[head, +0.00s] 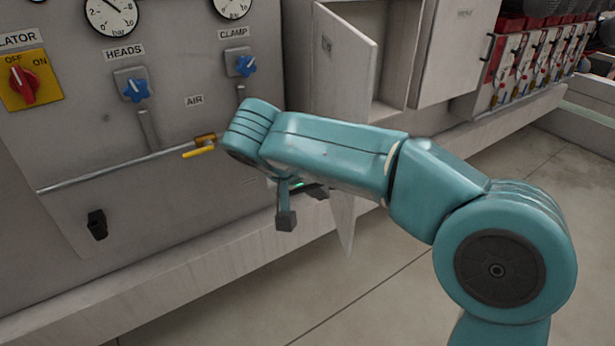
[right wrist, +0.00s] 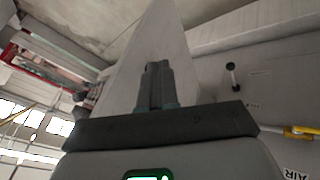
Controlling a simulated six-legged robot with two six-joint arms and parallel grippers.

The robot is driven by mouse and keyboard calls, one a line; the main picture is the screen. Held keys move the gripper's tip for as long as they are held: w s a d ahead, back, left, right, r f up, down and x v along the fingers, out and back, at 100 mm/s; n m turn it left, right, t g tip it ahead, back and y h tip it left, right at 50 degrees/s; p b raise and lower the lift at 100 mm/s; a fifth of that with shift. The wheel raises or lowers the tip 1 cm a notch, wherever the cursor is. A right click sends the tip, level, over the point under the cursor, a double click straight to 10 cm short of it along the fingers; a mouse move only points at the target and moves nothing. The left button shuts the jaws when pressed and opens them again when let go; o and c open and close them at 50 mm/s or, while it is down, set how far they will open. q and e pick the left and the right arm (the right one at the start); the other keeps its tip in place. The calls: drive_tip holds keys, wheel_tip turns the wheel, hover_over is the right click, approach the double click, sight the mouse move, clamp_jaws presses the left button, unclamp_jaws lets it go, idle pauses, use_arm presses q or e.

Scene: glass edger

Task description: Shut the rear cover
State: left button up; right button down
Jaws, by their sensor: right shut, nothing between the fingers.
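A pale grey hinged panel (head: 345,65) stands swung open from the machine; it seems to be the cover. Its lower corner (head: 343,222) shows beneath my right arm, which hides its middle. My right gripper (head: 286,220) is beside the panel's left face, low down, partly hidden by my forearm. In the right wrist view the gripper (right wrist: 156,86) is shut and empty, with the panel (right wrist: 150,50) rising close behind its fingers. I cannot tell whether they touch. A second pale door (head: 460,45) stands to the right of the open bay (head: 398,50). My left gripper is out of view.
The machine's control face (head: 80,130) is on the left, with gauges, blue knobs and a red switch (head: 24,84). A yellow valve lever (head: 199,151) sticks out near my right wrist. A pale ledge (head: 160,300) runs along the base. The floor (head: 400,300) in front is clear.

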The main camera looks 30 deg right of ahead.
sight(350, 198)
drive_tip(key=d, duration=0.1)
drive_tip(key=s+d, duration=0.1)
drive_tip(key=d, duration=0.2)
drive_tip(key=shift+s+f+p, duration=0.2)
drive_tip(key=shift+s+p, duration=0.05)
drive_tip(key=shift+p, duration=0.1)
drive_tip(key=shift+w, duration=0.1)
drive_tip(key=shift+f, duration=0.1)
drive_tip(key=shift+d, duration=0.1)
